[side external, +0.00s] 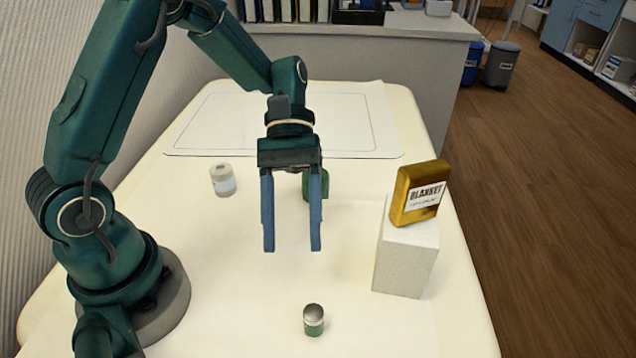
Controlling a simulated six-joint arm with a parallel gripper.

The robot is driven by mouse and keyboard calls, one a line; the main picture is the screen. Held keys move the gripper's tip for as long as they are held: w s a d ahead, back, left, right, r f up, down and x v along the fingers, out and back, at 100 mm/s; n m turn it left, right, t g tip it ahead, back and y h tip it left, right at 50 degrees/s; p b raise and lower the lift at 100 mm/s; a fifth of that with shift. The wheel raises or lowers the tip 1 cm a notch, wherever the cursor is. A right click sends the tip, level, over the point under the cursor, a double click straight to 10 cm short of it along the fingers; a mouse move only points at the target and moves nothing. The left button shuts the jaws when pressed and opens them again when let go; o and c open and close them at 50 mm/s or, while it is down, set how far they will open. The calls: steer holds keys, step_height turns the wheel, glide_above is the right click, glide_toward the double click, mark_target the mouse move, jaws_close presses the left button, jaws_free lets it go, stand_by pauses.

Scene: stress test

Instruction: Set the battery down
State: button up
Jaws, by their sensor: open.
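A short upright cylinder (313,320) with a green body and a silver top, which looks like the battery, stands on the table near the front. My gripper (292,249) points down above the table, farther back than this cylinder and apart from it. Its two blue fingers are spread wide with nothing between them. A green object (325,184) stands behind the right finger and is partly hidden by it; I cannot tell what it is.
A white jar (222,180) stands left of my gripper. A gold packet labelled "BLANKET" (418,192) rests on a white block (404,262) at the right, near the table's edge. A white outlined mat (375,115) lies at the back. The front table is mostly clear.

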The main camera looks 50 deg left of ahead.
steer(key=s+a+r+m+t+y, duration=0.4)
steer(key=a+r+m+t+y, duration=0.2)
steer(key=t, duration=0.5)
steer(key=shift+s+a+r+m+t+y, duration=0.35)
steer(key=shift+r+m+y, duration=0.55)
steer(key=shift+m, duration=0.3)
